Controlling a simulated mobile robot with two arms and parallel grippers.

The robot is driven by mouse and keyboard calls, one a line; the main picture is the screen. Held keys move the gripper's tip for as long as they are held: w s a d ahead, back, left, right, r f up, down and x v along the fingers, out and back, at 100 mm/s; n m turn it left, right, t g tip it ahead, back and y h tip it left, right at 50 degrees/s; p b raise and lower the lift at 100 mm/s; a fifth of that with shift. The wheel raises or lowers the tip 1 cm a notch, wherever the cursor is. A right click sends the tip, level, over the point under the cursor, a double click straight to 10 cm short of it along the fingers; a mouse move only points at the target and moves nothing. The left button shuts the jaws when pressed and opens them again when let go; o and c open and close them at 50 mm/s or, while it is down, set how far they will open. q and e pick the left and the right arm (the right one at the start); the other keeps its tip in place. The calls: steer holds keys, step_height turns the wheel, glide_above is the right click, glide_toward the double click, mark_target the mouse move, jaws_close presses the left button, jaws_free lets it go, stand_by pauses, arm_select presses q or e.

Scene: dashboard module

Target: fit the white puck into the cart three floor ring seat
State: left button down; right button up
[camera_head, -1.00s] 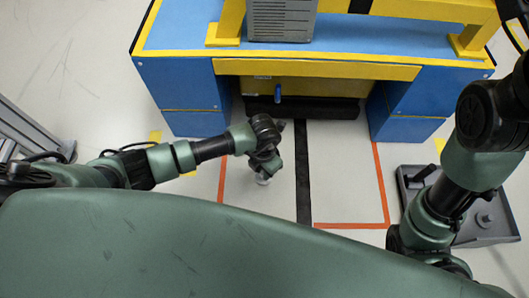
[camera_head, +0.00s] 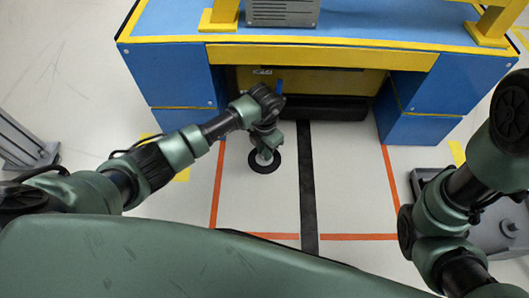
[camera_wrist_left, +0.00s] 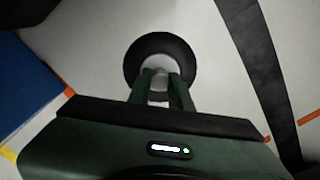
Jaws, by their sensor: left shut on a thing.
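The black ring seat (camera_head: 265,170) lies flat on the floor before the blue and yellow bench, left of the black floor stripe. In the left wrist view the ring (camera_wrist_left: 160,41) encircles a white area. My left gripper (camera_head: 264,154) is directly over the ring, pointing down, and is shut on the white puck (camera_wrist_left: 158,68). The fingers (camera_wrist_left: 161,90) show on both sides of the puck. The puck overlaps the ring's centre in the picture, but I cannot tell if it is inside the opening or above it. My right arm is at the right; its gripper is not visible.
The blue and yellow bench (camera_head: 170,80) stands ahead, with a black bar (camera_head: 325,108) low in its opening. Orange lines (camera_head: 358,237) and a black stripe (camera_head: 307,190) mark the floor. A grey cart (camera_head: 500,228) stands at right. The floor right of the stripe is clear.

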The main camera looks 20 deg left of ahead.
arm_select(q)
steer(key=shift+f, duration=0.1)
steer(key=c, duration=1.3)
jaws_free()
step_height(320, 180, up, 8)
steer(key=p, duration=0.5)
steer(key=shift+p, duration=0.4)
